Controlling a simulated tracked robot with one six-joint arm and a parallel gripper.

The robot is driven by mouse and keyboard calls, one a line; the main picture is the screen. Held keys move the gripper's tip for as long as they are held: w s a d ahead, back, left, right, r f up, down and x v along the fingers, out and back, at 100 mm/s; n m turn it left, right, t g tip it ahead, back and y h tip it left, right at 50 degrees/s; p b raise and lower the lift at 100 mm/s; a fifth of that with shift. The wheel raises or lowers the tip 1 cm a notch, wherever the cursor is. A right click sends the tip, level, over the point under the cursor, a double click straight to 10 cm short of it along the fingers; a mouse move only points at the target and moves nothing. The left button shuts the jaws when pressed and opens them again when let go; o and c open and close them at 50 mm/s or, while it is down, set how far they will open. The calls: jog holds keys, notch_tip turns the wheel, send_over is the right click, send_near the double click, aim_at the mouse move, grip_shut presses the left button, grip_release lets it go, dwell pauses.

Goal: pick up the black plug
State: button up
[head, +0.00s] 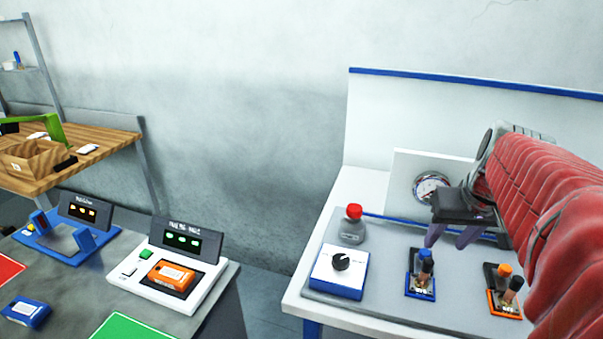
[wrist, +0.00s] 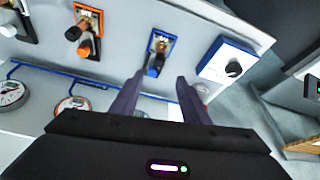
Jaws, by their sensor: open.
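One black plug (head: 427,266) stands at the blue-edged socket plate (head: 421,291), close to a blue plug (head: 424,253). A second dark plug (head: 516,283) stands beside an orange plug (head: 505,270) on the orange-edged plate (head: 504,306). My gripper (head: 451,240) is open and empty, pointing down above the panel behind the blue-edged plate. In the wrist view its fingertips (wrist: 160,78) are either side of the blue plug in the picture, apart from the plugs.
A blue and white box with a black knob (head: 340,265) and a red button on a grey base (head: 353,226) stand left of the blue-edged plate. A round gauge (head: 430,188) is on the upright panel behind. A separate bench (head: 217,322) with devices stands left, across a gap.

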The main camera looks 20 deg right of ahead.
aim_at(429, 262)
jog(key=shift+f, duration=0.1)
jog(key=shift+x, duration=4.2)
jog(key=shift+w+f, duration=0.1)
jog(key=shift+x, duration=2.5)
jog(key=shift+c, duration=0.3)
grip_shut()
